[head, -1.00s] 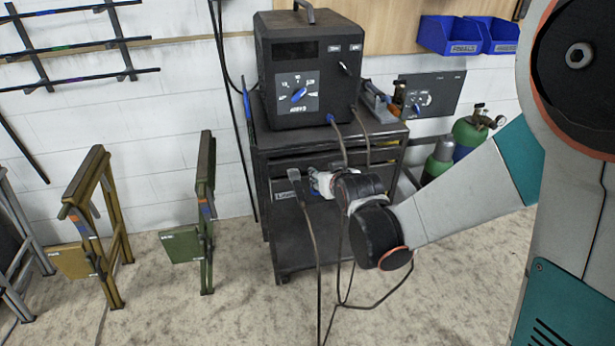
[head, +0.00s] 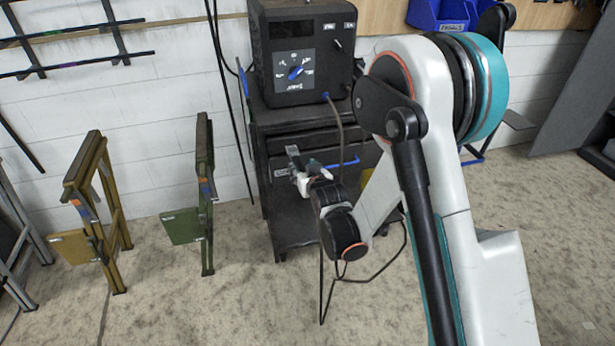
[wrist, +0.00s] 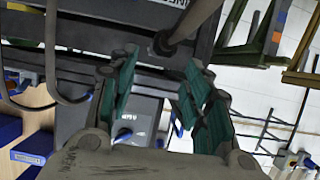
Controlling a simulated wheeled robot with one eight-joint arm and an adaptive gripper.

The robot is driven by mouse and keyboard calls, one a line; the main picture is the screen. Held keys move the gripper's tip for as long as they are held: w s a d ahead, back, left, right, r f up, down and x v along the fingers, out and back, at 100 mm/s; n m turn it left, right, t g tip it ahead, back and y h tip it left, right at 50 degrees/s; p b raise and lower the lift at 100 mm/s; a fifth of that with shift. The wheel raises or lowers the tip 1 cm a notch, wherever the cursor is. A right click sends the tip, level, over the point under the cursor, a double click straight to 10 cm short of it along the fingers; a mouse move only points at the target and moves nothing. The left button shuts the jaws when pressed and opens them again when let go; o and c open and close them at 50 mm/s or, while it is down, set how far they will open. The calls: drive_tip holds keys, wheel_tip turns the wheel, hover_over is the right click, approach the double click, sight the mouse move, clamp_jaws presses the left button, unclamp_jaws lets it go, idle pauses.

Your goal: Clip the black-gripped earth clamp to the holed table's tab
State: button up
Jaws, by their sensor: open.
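My gripper (head: 308,174) is open in front of the dark welding cart, below the welding machine. In the wrist view the gripper (wrist: 158,64) has its teal-padded fingers spread. A dark cable end with a rounded collar (wrist: 165,42) lies near the gap between the fingertips. I cannot tell whether it touches them. A grey-black upright piece (head: 293,157) stands beside the gripper in the head view. It may be the earth clamp, but its jaws and grip are not clear. I cannot make out the holed table or its tab in these views.
The welding machine (head: 304,55) stands on the cart (head: 262,150). A cable (head: 337,120) hangs from it, and black cables loop near the floor. Green (head: 205,200) and ochre (head: 92,205) folded stands are at the left. A grey panel (head: 575,110) is at the right. Front floor is clear.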

sight(299, 165)
drive_tip(key=b+x, duration=0.2)
drive_tip(key=x, duration=0.6)
drive_tip(key=shift+w+f, duration=0.15)
drive_tip(key=shift+w, duration=0.1)
clamp_jaws()
drive_tip(key=shift+s, duration=0.25)
idle(0.5)
drive_tip(key=shift+s+d, duration=0.35)
drive_tip(key=shift+s, duration=0.9)
drive_tip(key=shift+s+d, duration=0.4)
drive_tip(key=shift+s, duration=0.85)
drive_tip(key=shift+s+d, duration=0.35)
drive_tip(key=shift+s, duration=0.9)
